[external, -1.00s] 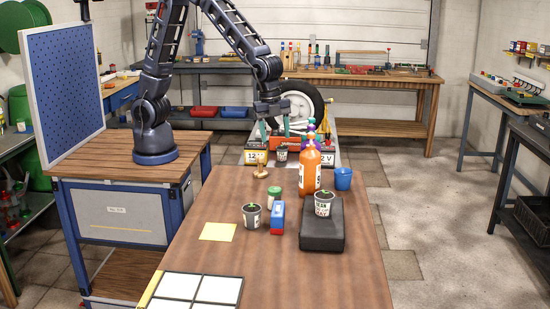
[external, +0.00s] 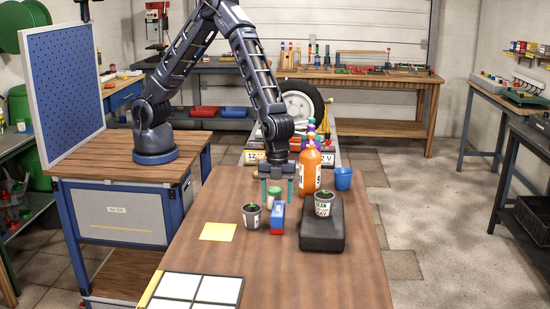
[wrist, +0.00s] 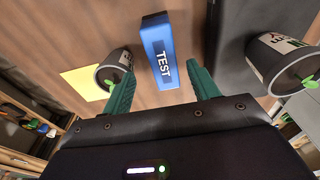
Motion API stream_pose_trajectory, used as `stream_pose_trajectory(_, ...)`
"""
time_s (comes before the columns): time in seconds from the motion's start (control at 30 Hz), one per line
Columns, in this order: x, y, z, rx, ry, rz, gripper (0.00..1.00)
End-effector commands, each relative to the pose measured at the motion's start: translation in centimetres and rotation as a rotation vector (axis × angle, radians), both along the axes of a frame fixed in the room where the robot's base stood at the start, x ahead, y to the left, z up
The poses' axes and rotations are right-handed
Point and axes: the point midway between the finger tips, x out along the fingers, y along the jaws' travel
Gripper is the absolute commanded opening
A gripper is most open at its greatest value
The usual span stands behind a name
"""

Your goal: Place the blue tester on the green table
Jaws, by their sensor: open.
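The blue tester (external: 277,215) is a small upright block with a red lower part, standing on the brown table between two potted plants. In the wrist view the tester (wrist: 158,50) shows a dark "TEST" label and lies between and ahead of my green fingers. My gripper (external: 277,198) is open and empty, pointing down just above or behind the tester; the exact gap is hard to tell. No table with a clearly green top can be made out.
A potted plant (external: 251,217) stands close left of the tester. Another plant (external: 323,204) sits on a black case (external: 322,234) to the right. An orange bottle (external: 310,172) and blue cup (external: 343,179) stand farther back.

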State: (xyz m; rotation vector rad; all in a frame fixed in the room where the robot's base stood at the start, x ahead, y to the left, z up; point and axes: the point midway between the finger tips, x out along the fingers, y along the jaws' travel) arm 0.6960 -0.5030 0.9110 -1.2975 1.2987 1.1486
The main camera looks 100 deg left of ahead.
Motion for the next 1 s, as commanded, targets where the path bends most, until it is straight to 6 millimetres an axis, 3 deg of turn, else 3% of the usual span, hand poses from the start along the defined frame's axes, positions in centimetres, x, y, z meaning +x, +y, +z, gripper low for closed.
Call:
stream_pose_trajectory(0.1, 0.0, -0.2, -1.6, 0.001, 0.001, 0.0, 0.6)
stream_pose_trajectory(0.37, 0.1, -0.4, -3.2, 0.002, 0.001, -0.001, 0.6)
stream_pose_trajectory(0.63, 0.4, -1.0, -6.7, 0.001, 0.002, 0.0, 0.6)
stream_pose_trajectory(0.9, 0.5, -1.0, -7.2, 0.0, -0.001, 0.001, 0.6)
stream_pose_trajectory(0.93, 0.5, -1.0, -7.2, 0.0, -0.001, 0.001, 0.58)
stream_pose_trajectory(1.0, 0.5, -1.0, -7.2, 0.001, -0.001, 0.001, 0.44)
